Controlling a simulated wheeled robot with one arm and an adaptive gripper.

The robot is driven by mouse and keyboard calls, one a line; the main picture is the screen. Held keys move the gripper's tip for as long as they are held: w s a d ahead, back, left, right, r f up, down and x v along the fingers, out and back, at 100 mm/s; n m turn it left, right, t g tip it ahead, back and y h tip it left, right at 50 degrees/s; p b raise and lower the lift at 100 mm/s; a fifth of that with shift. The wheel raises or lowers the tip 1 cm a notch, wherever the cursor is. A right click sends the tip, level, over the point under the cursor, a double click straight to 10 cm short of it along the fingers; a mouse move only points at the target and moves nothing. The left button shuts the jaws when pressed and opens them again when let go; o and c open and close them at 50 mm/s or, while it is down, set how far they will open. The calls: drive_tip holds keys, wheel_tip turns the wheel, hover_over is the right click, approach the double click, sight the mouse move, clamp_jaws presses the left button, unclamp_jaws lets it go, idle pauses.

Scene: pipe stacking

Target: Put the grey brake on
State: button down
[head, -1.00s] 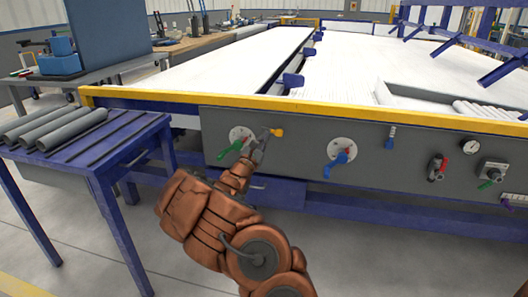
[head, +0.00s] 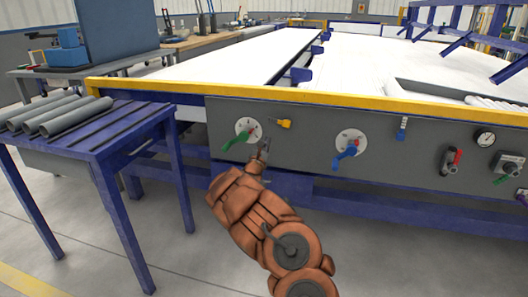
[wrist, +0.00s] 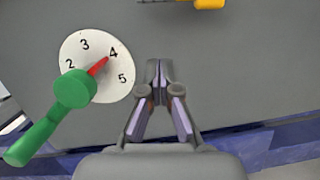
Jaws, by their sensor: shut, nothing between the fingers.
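My gripper (head: 264,146) is shut and empty in front of the grey control panel (head: 310,150), right of the green-handled dial (head: 248,130) and below the yellow handle (head: 284,123). In the wrist view the closed fingertips (wrist: 159,72) stand apart from the dial, whose red pointer is at 4 and whose green handle (wrist: 35,138) slants down left. The yellow handle (wrist: 209,3) is cut off at the top edge.
A second dial with a blue handle (head: 347,150), a small blue lever (head: 402,128), a red-handled valve (head: 452,160) and a gauge (head: 485,138) are on the panel. A blue table (head: 105,145) with grey pipes (head: 75,117) stands left. The floor in front is open.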

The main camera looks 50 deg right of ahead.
sight(279, 122)
drive_tip(key=x, duration=0.2)
drive_tip(key=b+x, duration=0.1)
drive_tip(key=shift+d+r, duration=0.25)
drive_tip(key=shift+r, duration=0.25)
drive_tip(key=shift+s+r+b, duration=0.15)
drive_tip(key=shift+r+b, duration=0.25)
drive_tip(key=shift+r, duration=0.35)
drive_tip(key=shift+s+r+b, duration=0.15)
drive_tip(key=shift+r+b, duration=0.2)
drive_tip(key=shift+r, duration=0.45)
